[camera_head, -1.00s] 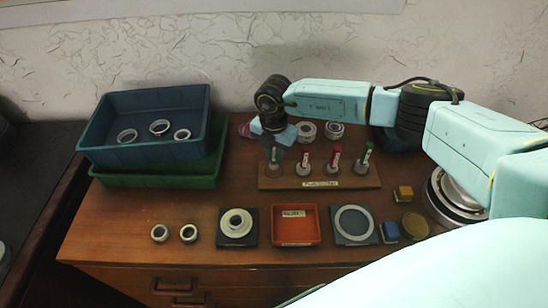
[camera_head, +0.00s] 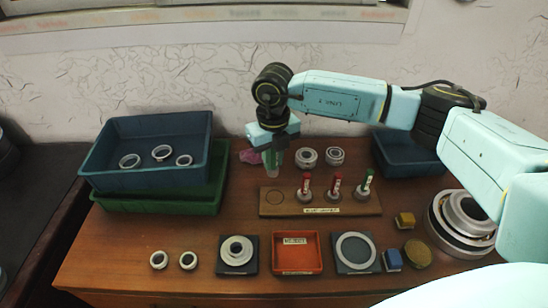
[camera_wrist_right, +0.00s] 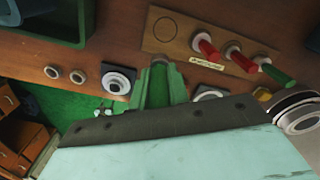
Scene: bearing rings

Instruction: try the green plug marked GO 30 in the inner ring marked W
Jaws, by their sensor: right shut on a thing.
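My right gripper (camera_head: 273,166) is shut on the green plug, above and behind the left end of the wooden stand (camera_head: 319,211). The green plug (camera_head: 271,172) hangs below the jaws, clear of the stand; its marking is not legible. The wrist view shows green between the fingers (camera_wrist_right: 158,84). Two small metal rings, one at left (camera_head: 159,260) and one to its right (camera_head: 188,260), lie on the table's front left. They also show in the wrist view (camera_wrist_right: 52,72) (camera_wrist_right: 77,76). I cannot read a W on any ring. My left gripper is not in view.
The stand's left place (camera_head: 274,197) is empty; two red plugs (camera_head: 306,184) (camera_head: 335,187) and another green one (camera_head: 367,183) stand there. Stacked bins (camera_head: 213,152) stand left.

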